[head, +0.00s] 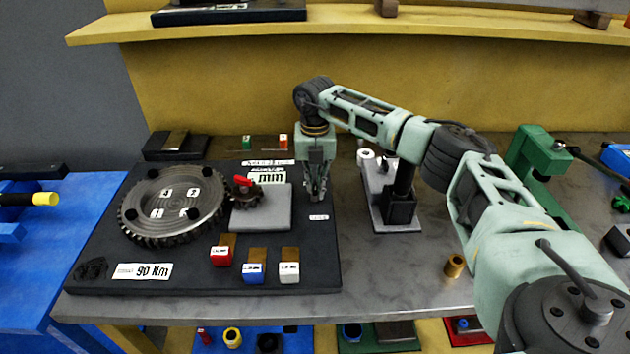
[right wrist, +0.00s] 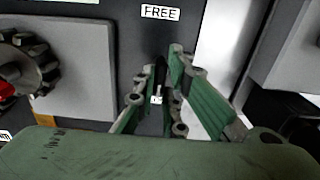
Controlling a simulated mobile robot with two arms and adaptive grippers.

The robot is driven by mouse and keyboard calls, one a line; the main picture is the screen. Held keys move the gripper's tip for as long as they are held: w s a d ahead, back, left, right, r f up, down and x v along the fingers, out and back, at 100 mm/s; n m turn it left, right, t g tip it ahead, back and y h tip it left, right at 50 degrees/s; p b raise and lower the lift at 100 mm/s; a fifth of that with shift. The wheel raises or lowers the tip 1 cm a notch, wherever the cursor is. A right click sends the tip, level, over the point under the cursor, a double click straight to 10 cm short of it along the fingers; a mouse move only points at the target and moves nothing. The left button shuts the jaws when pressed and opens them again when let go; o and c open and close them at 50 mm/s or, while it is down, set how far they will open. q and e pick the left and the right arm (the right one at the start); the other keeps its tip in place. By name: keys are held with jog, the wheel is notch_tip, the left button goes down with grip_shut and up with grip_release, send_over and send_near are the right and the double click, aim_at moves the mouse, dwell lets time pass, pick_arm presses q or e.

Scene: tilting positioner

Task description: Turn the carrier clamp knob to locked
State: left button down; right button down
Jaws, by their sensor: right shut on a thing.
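My right gripper (head: 317,197) points down at the right part of the dark base plate (head: 200,283). In the right wrist view its green fingers (right wrist: 165,95) are closed around a small dark piece with a white mark (right wrist: 157,98), which looks like the clamp knob. The fingers hide most of it, so its exact turn is hard to tell. A white label reading FREE (right wrist: 160,12) lies just beyond the fingers. In the head view a small white label (head: 319,217) lies on the near side of the gripper; its text is too small to read. My left gripper is out of view.
A large toothed disc (head: 175,203) and a grey block (head: 262,210) with a small red-topped gear (head: 245,192) stand left of the gripper. Red, blue and white tagged pieces (head: 254,271) sit in front. A fixture with a black post (head: 398,205) stands close on the right.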

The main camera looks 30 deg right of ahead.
aim_at(315, 184)
jog(key=shift+w+r, duration=0.1)
jog(key=shift+r, duration=0.05)
jog(key=c, duration=1.8)
grip_release()
notch_tip(315, 184, up, 12)
jog(key=shift+f, duration=0.1)
